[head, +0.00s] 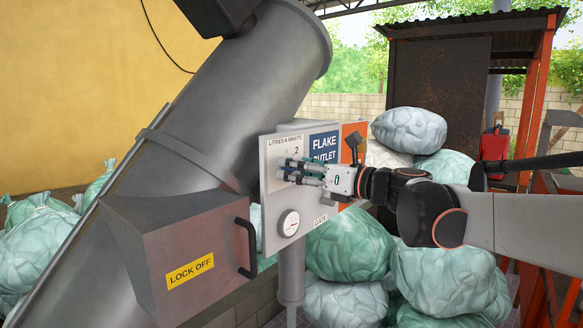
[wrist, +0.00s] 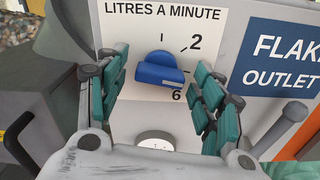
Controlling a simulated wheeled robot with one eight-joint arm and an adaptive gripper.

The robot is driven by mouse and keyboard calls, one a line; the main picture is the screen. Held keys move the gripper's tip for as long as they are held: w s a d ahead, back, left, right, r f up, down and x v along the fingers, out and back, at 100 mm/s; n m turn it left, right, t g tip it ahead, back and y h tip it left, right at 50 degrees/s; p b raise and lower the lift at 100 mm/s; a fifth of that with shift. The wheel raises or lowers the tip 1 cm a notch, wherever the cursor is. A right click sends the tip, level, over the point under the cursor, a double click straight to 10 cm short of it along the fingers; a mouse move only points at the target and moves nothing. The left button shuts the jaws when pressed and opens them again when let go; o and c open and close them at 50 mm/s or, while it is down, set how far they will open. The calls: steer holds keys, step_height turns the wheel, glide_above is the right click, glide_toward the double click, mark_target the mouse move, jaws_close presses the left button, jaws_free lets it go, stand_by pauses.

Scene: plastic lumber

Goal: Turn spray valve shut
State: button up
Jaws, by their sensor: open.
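The spray valve is a blue knob (wrist: 160,72) on a pale panel (head: 270,215), under the words LITRES A MINUTE. In the wrist view, tick marks and a 2 show at its upper right and a 6 at its lower right. Its grip bar lies roughly across the picture, and I cannot tell which mark it points to. My gripper (wrist: 162,68) is open, with one teal-padded finger on each side of the knob and gaps showing between.
A round gauge (head: 289,223) sits below the knob on the panel. Blue FLAKE OUTLET (head: 324,145) and orange signs are to its right. A steel chute and a LOCK OFF box (head: 185,255) stand left. Stuffed bags (head: 445,280) are piled behind and right.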

steer(key=shift+s+d+r, duration=0.1)
steer(key=shift+s+d, duration=0.05)
steer(key=c, duration=1)
steer(key=shift+c, duration=0.2)
steer(key=shift+n, duration=0.4)
steer(key=shift+n+b, duration=1.45)
steer(key=shift+n, duration=8.15)
